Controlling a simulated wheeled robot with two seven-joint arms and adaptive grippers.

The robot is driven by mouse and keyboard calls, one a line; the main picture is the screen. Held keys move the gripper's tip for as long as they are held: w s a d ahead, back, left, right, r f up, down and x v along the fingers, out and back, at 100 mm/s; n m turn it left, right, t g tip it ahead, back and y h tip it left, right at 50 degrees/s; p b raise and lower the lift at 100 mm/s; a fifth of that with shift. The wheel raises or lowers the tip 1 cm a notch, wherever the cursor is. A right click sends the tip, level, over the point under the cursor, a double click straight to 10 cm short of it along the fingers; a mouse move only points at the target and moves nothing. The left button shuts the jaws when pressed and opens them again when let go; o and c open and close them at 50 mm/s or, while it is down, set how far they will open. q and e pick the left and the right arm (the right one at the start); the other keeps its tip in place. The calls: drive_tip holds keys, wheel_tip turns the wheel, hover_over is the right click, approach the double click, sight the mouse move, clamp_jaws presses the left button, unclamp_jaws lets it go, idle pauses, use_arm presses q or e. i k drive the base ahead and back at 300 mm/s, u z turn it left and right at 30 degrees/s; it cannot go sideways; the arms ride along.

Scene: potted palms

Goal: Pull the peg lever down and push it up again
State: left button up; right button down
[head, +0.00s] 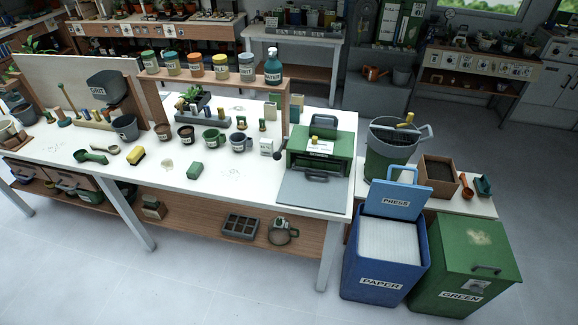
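A green box-shaped device (318,150) stands at the right end of the white table, with a grey handle on its top and a grey plate lowered in front. A short dark lever with a round knob (278,155) sticks out at its left side. I cannot tell for sure that this is the peg lever. A small yellow peg-like piece (314,140) shows at the device's upper front, over a white label. Neither of my grippers is in view, and nothing touches the device.
A blue paper bin (385,270) and a green bin (465,265) stand at the right. The front floor is clear.

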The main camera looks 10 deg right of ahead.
sight(277, 157)
drive_tip(key=z, duration=0.35)
drive_tip(key=i, duration=0.85)
drive_tip(key=u, duration=0.3)
